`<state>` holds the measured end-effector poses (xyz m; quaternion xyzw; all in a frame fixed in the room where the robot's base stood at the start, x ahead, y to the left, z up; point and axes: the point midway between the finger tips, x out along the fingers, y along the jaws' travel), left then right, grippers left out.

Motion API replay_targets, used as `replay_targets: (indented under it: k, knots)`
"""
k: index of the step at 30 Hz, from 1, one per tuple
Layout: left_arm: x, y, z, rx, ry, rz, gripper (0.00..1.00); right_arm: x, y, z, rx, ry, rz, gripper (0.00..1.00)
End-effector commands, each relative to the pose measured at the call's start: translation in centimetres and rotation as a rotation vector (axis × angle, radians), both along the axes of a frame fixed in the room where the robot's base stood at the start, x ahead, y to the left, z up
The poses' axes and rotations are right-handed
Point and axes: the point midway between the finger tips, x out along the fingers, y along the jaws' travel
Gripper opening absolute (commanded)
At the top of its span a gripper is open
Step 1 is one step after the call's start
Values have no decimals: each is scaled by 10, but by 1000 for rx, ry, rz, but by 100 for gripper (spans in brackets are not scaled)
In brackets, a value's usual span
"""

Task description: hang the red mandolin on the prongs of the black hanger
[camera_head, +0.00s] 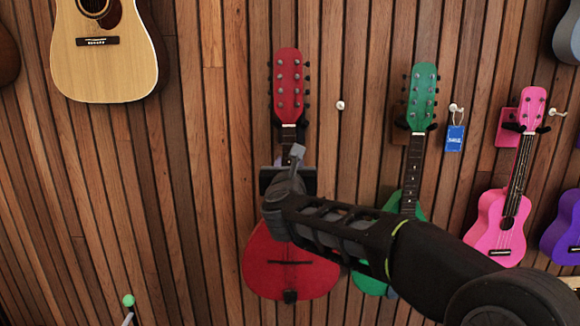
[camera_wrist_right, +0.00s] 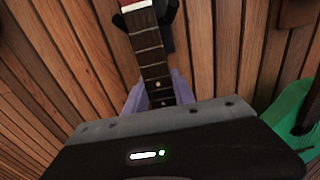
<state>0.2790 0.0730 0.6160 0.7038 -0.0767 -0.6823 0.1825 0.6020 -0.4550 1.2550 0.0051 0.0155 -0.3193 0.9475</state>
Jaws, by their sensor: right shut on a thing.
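The red mandolin (camera_head: 290,270) is upright against the slatted wall, headstock up. My right gripper (camera_head: 292,160) is shut on its neck, below the red headstock (camera_head: 288,80), and my arm covers part of the body. In the right wrist view, the fretted neck (camera_wrist_right: 152,62) runs up between the pale fingers of my right gripper (camera_wrist_right: 158,92). The black hanger (camera_wrist_right: 169,14) shows beside the top of the neck, with dark parts on both sides. The headstock hides much of the hanger, and I cannot tell whether the mandolin's weight rests on the prongs. My left gripper is not in view.
A green mandolin (camera_head: 418,92) hangs close on the right, partly behind my right arm. A pink ukulele (camera_head: 494,230) hangs farther right. A tan guitar (camera_head: 100,60) is at upper left. A blue tag (camera_head: 454,138) hangs from a hook.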

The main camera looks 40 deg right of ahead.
Motion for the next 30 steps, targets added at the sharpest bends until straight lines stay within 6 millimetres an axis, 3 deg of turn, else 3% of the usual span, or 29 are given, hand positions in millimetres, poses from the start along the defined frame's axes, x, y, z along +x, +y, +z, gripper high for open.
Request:
replay_targets:
  k: [30]
  knots:
    - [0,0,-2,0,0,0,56,9,-5,4,-3,-5,0,0]
